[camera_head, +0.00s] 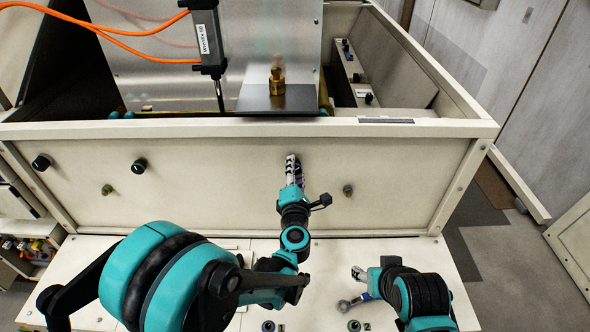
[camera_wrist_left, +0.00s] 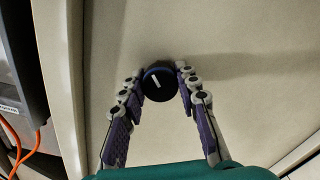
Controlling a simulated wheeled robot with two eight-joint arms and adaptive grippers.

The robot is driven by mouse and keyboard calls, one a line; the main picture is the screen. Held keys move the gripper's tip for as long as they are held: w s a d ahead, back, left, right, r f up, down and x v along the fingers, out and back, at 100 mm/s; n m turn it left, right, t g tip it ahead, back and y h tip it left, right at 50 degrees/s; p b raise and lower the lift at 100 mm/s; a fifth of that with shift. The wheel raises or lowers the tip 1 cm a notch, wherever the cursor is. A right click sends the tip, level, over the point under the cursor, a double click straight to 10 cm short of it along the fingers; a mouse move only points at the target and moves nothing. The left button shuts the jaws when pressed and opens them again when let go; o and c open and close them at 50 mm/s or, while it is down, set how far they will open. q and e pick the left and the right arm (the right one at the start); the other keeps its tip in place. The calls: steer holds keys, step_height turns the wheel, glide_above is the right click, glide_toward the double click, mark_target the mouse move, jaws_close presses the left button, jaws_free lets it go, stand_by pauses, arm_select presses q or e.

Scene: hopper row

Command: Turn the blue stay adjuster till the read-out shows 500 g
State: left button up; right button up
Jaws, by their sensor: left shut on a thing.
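My left gripper (camera_head: 292,160) reaches to the front panel of the cream housing. In the left wrist view its fingers (camera_wrist_left: 159,76) are shut on a round dark knob with a blue rim, the blue stay adjuster (camera_wrist_left: 159,84). A white pointer line on the knob's face is slightly tilted from upright. In the head view the gripper hides this knob. My right gripper (camera_head: 358,273) is low at the right over the cream ledge, away from the panel; its finger opening is too small to tell. No read-out shows in either view.
A ring-ended grey part (camera_head: 345,305) is beside my right gripper. Orange cables (camera_head: 130,37) hang at upper left.

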arm_select(q)
steer(key=o, duration=1.2)
steer(key=s, duration=1.2)
